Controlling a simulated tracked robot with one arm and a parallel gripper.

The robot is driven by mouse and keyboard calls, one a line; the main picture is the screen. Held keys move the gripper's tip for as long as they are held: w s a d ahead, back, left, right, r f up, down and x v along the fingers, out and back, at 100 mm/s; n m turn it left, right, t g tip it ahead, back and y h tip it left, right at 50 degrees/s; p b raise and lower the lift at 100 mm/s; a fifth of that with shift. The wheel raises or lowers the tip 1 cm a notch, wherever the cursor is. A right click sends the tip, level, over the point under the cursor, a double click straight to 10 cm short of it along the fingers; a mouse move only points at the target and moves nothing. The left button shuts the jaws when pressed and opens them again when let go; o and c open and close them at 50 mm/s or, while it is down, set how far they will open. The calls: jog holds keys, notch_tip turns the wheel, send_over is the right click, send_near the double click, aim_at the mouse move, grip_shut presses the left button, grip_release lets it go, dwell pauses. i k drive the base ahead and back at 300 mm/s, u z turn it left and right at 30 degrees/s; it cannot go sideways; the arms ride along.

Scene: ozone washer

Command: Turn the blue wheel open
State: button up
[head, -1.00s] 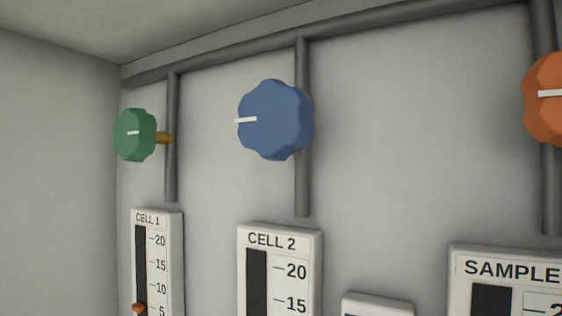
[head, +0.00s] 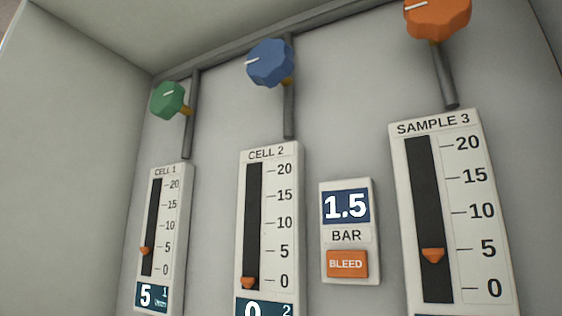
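The blue wheel (head: 270,63) is a scalloped knob on a vertical grey pipe, above the CELL 2 gauge, in the upper middle of the head view. Its white mark points left and slightly down. The CELL 2 gauge (head: 287,160) has its orange float (head: 248,284) near 0, and its partly cut-off display reads 0. My gripper is not in the frame, and nothing touches the blue wheel.
A green wheel (head: 167,100) is left, above the CELL 1 gauge (head: 172,213), whose display reads 5. An orange wheel (head: 437,18) is top right, above the SAMPLE 3 gauge (head: 475,190). A 1.5 BAR display (head: 346,206) sits above an orange BLEED button (head: 347,263).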

aim_at(270, 63)
jog(key=u, duration=0.05)
jog(key=k, duration=1.5)
jog(key=u, duration=1.3)
jog(key=i, duration=1.1)
jog(key=z, duration=1.85)
jog(key=i, duration=1)
jog(key=u, duration=0.1)
